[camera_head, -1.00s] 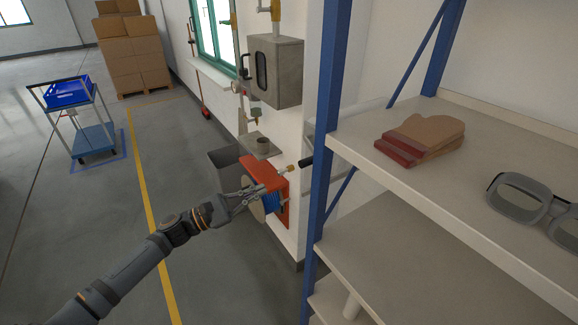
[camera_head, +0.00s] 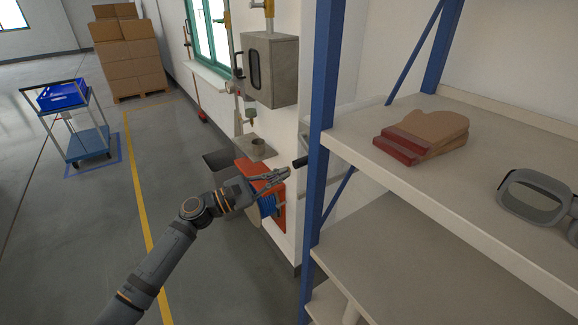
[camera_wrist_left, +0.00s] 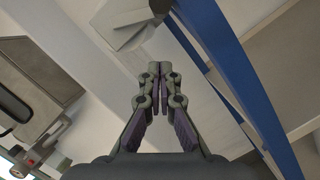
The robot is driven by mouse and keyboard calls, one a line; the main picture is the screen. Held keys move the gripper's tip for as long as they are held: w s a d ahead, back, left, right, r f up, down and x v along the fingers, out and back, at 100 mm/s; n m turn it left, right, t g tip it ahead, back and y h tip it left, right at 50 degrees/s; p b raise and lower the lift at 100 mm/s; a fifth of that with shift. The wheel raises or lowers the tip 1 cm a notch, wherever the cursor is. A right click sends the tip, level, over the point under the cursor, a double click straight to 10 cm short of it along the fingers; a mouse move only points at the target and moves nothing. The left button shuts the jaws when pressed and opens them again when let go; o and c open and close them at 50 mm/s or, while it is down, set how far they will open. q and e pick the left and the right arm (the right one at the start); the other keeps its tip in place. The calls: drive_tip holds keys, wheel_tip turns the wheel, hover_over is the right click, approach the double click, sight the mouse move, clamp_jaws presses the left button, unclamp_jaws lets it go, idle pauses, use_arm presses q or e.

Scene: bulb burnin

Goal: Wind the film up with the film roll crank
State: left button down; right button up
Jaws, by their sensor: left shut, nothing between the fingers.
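An orange-red holder (camera_head: 281,214) with a blue roll (camera_head: 267,205) is fixed low on the white wall, just left of the blue shelf post. A short black handle (camera_head: 300,162), which looks like the crank's grip, sticks out at its upper right. My left gripper (camera_head: 288,173) is shut and empty, in front of the holder's top and close to the black handle. I cannot tell whether it touches the handle. In the left wrist view the fingertips (camera_wrist_left: 159,68) are together with nothing between them. The gripper covers the crank's inner part. My right gripper is out of view.
The shelf's blue post (camera_head: 319,140) stands close to the right of the handle. Oven mitts (camera_head: 425,136) and goggles (camera_head: 535,198) lie on the upper shelf. A grey wall cabinet (camera_head: 270,70) hangs above. Open floor lies to the left.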

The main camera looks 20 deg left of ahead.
sight(295, 166)
use_arm(q)
drive_tip(key=d+r+p, duration=0.3)
drive_tip(key=shift+s+r, duration=0.15)
drive_tip(key=shift+s, duration=0.15)
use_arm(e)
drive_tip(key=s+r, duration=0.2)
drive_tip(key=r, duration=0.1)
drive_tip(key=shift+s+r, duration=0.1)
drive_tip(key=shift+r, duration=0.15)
use_arm(q)
drive_tip(key=shift+w+d, duration=0.1)
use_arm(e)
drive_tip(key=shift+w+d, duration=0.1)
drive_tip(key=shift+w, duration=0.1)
use_arm(q)
drive_tip(key=n+p, duration=0.2)
drive_tip(key=r+n+t+p, duration=0.1)
drive_tip(key=n, duration=0.1)
drive_tip(key=s+d+r+n+p, duration=0.1)
drive_tip(key=p, duration=0.1)
drive_tip(key=shift+d+r+n+t+y+p, duration=0.1)
drive_tip(key=shift+r+n+t+y+p, duration=0.2)
drive_tip(key=shift+n+y+p, duration=0.1)
drive_tip(key=shift+s+d+f+n+t+y+p, duration=0.15)
drive_tip(key=shift+n+t+y+p, duration=0.2)
drive_tip(key=shift+n, duration=0.65)
drive_tip(key=shift+f, duration=0.15)
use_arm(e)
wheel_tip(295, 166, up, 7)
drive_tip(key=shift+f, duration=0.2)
